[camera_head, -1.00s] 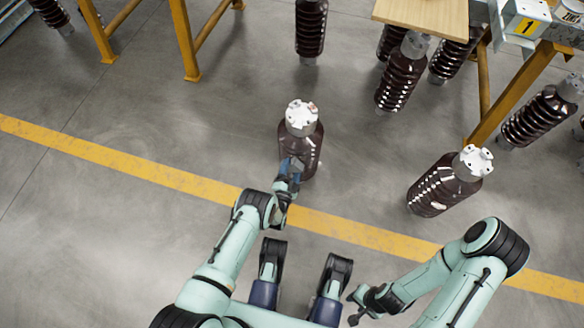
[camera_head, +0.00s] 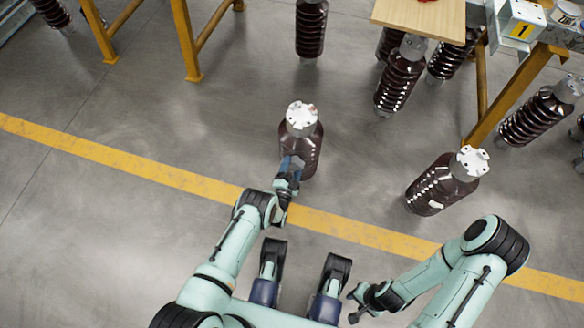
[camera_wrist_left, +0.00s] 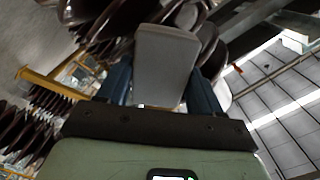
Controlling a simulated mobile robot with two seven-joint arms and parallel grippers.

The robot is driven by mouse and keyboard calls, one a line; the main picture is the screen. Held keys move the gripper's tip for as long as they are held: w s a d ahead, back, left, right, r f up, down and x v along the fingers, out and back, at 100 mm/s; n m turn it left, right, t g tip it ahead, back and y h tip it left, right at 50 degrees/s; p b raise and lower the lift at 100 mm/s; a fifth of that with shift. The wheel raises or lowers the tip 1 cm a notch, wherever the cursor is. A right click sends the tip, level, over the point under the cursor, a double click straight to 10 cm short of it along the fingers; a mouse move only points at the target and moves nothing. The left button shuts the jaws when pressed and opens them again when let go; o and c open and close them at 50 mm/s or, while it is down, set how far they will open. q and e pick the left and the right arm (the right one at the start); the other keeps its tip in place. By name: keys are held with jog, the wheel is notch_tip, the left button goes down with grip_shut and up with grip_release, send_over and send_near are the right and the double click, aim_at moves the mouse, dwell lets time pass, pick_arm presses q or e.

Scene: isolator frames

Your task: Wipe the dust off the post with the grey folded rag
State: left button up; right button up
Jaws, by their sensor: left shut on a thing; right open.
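The post (camera_head: 309,148) is a dark brown ribbed insulator with a white metal cap, upright on the floor ahead of me. My left gripper (camera_head: 290,165) is at the near side of the post, low under its cap. In the left wrist view my left gripper (camera_wrist_left: 160,88) is shut on the grey folded rag (camera_wrist_left: 166,62), with a blue finger on each side. The rag's far end is close against the brown ribs; I cannot tell whether it touches. Dust is too small to make out. My right gripper (camera_head: 355,304) is open and empty at the lower right.
Another brown post (camera_head: 438,186) stands to the right, with several more behind. A wooden-topped table (camera_head: 425,14) with yellow legs is at the back right, a yellow frame (camera_head: 190,55) at the back left. A yellow line (camera_head: 130,160) crosses the mostly clear floor.

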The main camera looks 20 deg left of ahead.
aim_at(292, 164)
pick_arm(q)
jog(key=shift+r+p, duration=1.2)
jog(key=shift+r, duration=0.5)
jog(key=shift+w+r+p, duration=0.1)
jog(key=shift+r+p, duration=1)
jog(key=shift+r, duration=0.65)
jog(key=shift+f+b, duration=2.05)
jog(key=shift+f, duration=0.65)
notch_tip(292, 164, down, 4)
jog(key=b, duration=0.3)
jog(key=shift+r, duration=0.2)
jog(key=shift+r+p, duration=2.45)
jog(key=shift+r, duration=0.3)
jog(key=shift+r+p, duration=1.1)
jog(key=shift+r, duration=0.65)
